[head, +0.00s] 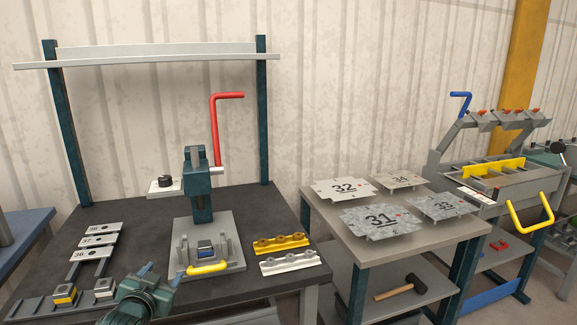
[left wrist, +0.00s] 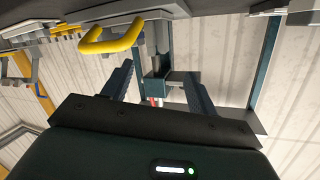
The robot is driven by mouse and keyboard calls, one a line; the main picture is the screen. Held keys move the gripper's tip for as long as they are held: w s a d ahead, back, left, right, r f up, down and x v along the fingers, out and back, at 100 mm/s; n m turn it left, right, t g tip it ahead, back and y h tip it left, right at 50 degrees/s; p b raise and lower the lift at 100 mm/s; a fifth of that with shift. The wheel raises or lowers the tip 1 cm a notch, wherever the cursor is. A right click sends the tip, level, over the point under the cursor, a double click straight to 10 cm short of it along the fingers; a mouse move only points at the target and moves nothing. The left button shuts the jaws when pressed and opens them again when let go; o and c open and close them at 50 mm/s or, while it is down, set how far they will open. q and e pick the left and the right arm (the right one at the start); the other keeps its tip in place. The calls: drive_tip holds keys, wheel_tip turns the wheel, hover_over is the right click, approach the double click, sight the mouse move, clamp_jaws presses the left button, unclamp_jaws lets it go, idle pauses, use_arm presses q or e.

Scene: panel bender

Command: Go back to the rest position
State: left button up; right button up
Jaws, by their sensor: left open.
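My left gripper (head: 160,276) is low in the head view, at the front of the dark workbench (head: 120,220). It is left of and in front of the press fixture with the yellow handle (head: 208,268). In the left wrist view, which is turned over, its two dark fingers (left wrist: 157,72) stand apart with nothing held between them. The yellow handle also shows there (left wrist: 112,38), beyond the fingers and apart from them. My right gripper is in neither view.
A press with a red lever (head: 215,125) stands on the bench. A yellow die (head: 281,244) and a white die (head: 290,262) lie right of it. Numbered plates (head: 88,240) and small blocks (head: 65,294) are at left. A cart (head: 440,239) holds several numbered sheets; a bender (head: 500,180) stands beyond.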

use_arm(q)
drive_tip(key=s+d+f+g+h, duration=0.2)
drive_tip(key=s+d+f, duration=0.6)
drive_tip(key=s+f, duration=0.4)
drive_tip(key=s+d+f+g, duration=0.1)
drive_tip(key=s+d, duration=0.3)
drive_tip(key=s, duration=0.6)
drive_tip(key=s+d+f+g+h, duration=0.1)
drive_tip(key=s+d+f+g, duration=0.1)
drive_tip(key=s, duration=0.9)
drive_tip(key=shift+s+d+f+h, duration=0.3)
drive_tip(key=shift+d+f, duration=0.25)
drive_tip(key=shift+d, duration=0.35)
